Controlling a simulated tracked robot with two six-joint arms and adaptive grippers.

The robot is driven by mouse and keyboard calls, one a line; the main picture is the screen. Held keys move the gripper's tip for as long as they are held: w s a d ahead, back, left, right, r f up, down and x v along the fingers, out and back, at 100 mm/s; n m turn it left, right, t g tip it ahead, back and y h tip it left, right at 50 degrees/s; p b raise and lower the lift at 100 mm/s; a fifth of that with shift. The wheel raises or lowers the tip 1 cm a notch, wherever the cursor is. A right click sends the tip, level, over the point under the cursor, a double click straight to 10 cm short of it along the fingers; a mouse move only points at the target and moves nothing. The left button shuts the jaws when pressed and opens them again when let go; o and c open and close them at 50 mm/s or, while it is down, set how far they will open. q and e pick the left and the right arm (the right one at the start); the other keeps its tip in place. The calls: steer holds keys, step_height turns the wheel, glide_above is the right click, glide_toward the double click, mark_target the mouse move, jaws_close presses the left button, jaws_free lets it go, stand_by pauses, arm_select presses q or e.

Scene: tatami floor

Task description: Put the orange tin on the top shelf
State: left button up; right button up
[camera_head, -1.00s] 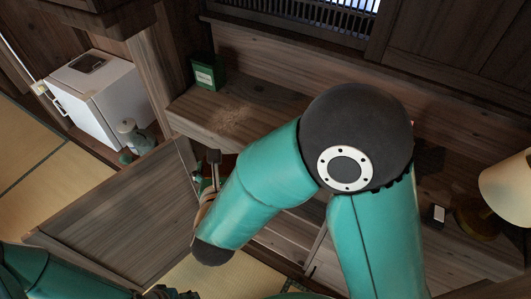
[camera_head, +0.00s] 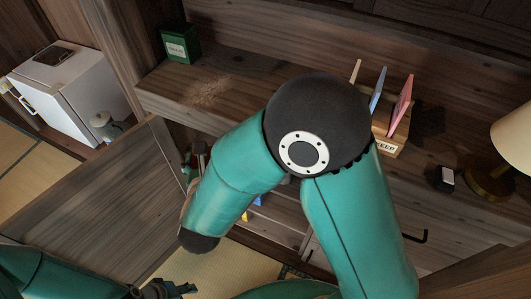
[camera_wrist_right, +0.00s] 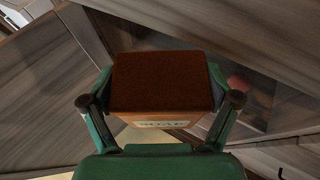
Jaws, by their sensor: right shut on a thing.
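The orange tin (camera_wrist_right: 160,80), a box with a brown-orange top and a pale label on its near side, fills the middle of the right wrist view. My right gripper (camera_wrist_right: 158,101) is shut on it, one finger on each side. In the head view the right gripper and tin are mostly hidden behind my teal right arm, close to a wooden cabinet door (camera_head: 95,205). My left gripper (camera_head: 166,289) is at the bottom edge of the head view, away from the tin; its jaw opening is unclear. A wooden shelf top (camera_head: 235,97) runs behind the right arm.
A green tin (camera_head: 180,44) stands at the shelf's left end. A box marked KEEP (camera_head: 388,147) holds upright coloured items. A lamp (camera_head: 515,140) and a small dark-and-white item (camera_head: 445,178) are at right. A white fridge (camera_head: 68,95) stands left.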

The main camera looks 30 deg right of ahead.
step_height(320, 180, down, 18)
steer(key=w+d+r+m+h+b, duration=0.1)
steer(key=d+m+h+b, duration=0.1)
steer(key=b, duration=1.1)
steer(key=shift+g, duration=0.4)
steer(key=w+d, duration=0.3)
steer(key=w, duration=0.2)
steer(key=w+d+f+p, duration=0.1)
steer(key=w+d, duration=0.2)
steer(key=w, duration=0.2)
steer(key=w+d+f+p, duration=0.1)
steer(key=w+d, duration=0.1)
steer(key=w, duration=0.4)
steer(key=shift+d, duration=0.4)
steer(key=shift+f, duration=0.1)
steer(key=o, duration=1.1)
steer(key=shift+f, duration=0.1)
steer(key=shift+o, duration=1.1)
